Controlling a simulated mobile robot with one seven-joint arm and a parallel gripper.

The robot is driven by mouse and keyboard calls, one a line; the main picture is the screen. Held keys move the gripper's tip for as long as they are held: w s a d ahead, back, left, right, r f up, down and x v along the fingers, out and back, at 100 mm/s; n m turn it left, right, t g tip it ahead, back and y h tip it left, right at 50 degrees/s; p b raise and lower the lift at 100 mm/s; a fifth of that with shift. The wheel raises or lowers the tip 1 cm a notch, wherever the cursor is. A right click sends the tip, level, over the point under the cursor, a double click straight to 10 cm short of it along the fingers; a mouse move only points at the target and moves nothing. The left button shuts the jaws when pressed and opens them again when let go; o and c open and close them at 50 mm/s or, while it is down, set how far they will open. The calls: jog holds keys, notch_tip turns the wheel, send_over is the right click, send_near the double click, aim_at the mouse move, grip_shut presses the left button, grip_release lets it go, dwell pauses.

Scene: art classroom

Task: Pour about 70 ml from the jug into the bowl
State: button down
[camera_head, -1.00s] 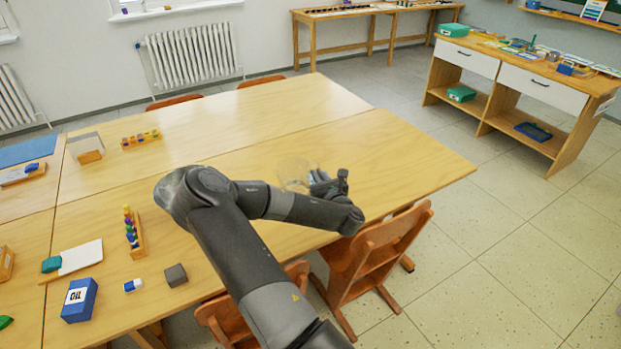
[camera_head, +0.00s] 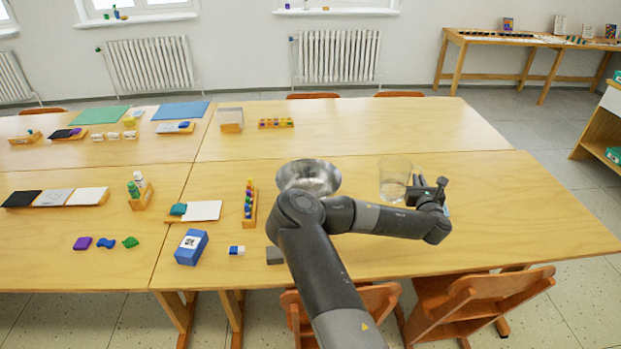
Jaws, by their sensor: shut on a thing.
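A clear glass jug (camera_head: 394,178) is at the right part of the near table, upright as far as I can see. My gripper (camera_head: 418,188) is at the jug's right side and shut on it. Whether the jug touches the table or hangs just above it I cannot tell, and its liquid level is hard to make out. A shiny metal bowl (camera_head: 309,176) stands on the table to the left of the jug, apart from it. My arm hides part of the bowl's front edge.
A wooden rack of coloured pegs (camera_head: 249,204) stands left of the bowl. A blue box (camera_head: 191,247), an eraser (camera_head: 236,250) and a dark grey block (camera_head: 274,255) lie near the front edge. Chairs (camera_head: 480,300) stand in front. The table's right end is clear.

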jog(key=w+a, duration=1)
jog(key=shift+a+r, duration=0.2)
jog(key=shift+r, duration=0.2)
jog(key=shift+r, duration=0.1)
jog(key=a+r+n, duration=0.6)
jog(key=a+n, duration=0.2)
jog(key=n, duration=0.3)
jog(key=shift+w+r, duration=0.2)
jog(key=shift+w, duration=0.25)
jog(key=shift+a+r+n+t+b, duration=0.15)
jog(key=shift+a+n+t+b, duration=0.2)
jog(key=shift+a+n, duration=0.35)
jog(key=shift+w+a+n+b, duration=0.1)
jog(key=shift+n+b, duration=0.3)
jog(key=shift+b, duration=0.35)
dwell(0.7)
